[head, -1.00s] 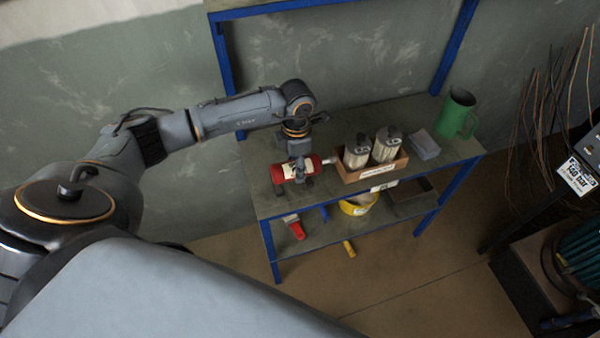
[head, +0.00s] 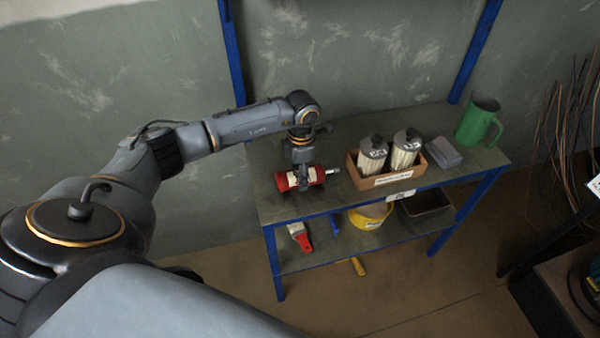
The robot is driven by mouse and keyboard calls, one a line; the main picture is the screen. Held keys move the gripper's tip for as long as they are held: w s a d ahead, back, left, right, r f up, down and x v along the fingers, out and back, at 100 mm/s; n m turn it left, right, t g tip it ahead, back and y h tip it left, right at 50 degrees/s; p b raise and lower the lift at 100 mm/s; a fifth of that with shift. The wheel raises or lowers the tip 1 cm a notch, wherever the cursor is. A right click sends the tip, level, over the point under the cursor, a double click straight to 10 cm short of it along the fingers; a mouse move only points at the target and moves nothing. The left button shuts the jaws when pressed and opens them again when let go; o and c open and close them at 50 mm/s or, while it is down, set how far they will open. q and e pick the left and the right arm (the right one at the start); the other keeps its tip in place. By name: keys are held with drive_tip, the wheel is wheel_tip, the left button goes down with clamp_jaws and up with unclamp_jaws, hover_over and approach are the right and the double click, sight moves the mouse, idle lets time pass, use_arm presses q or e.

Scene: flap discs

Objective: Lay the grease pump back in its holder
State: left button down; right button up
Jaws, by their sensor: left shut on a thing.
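The grease pump appears to be the red cylinder (head: 284,182) with a pale label and a short metal nozzle pointing right. It lies about level at the left end of the workbench top (head: 340,205). My left gripper (head: 302,182) points down and is shut on its middle, hiding part of the label. I cannot tell whether the pump touches the bench top or hangs just above it. No separate holder is clearly visible; the area under the pump is hidden. My right gripper is out of view.
A wooden box (head: 384,185) with two canisters stands just right of the nozzle. The lower shelf holds a red-handled brush (head: 301,238) and a yellow container (head: 370,217). The front bench top is clear.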

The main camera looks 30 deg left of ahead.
use_arm(q)
drive_tip(key=shift+f, duration=0.25)
idle(0.4)
drive_tip(key=shift+c, duration=2.2)
unclamp_jaws()
wheel_tip(320, 180, up, 12)
drive_tip(key=shift+w, duration=0.15)
